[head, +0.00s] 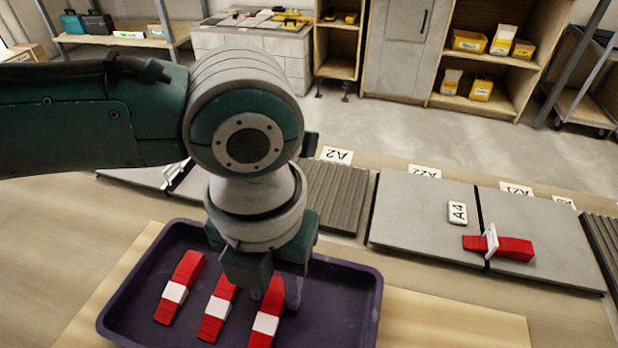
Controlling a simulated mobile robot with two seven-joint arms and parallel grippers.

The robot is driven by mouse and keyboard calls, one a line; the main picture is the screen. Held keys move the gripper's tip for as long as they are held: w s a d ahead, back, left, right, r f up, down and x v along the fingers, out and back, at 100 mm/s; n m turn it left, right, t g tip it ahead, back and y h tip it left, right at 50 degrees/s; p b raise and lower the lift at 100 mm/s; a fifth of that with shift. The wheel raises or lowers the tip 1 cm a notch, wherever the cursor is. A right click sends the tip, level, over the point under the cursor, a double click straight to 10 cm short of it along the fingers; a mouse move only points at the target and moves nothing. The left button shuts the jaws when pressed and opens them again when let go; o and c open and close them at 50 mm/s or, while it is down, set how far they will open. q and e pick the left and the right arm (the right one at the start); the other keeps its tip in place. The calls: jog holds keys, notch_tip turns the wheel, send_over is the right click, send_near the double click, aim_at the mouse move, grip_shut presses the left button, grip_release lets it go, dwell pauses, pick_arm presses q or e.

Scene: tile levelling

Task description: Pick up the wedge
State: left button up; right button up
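A dark purple tray (345,325) holds three red wedges, each with a white piece across it: a left wedge (187,269), a middle wedge (211,327) and a right wedge (272,298). My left gripper (275,291) points down into the tray at the upper end of the right wedge. One finger shows just right of that wedge; the other is mostly hidden, so I cannot tell whether it grips the wedge. Another red wedge (515,248) sits with a white upright clip (491,241) across the joint between two grey tiles. My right gripper is not in view.
Grey tiles (420,215) lie in a row behind the tray, with a ribbed dark panel (335,192) and tags such as A2 (337,155) and A4 (457,212). A wooden board (450,320) lies under the tray. Shelves and cabinets stand far back.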

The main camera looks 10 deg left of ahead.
aim_at(276, 292)
pick_arm(q)
grip_shut()
dwell(0.4)
notch_tip(276, 292, up, 20)
jog(key=p, duration=0.5)
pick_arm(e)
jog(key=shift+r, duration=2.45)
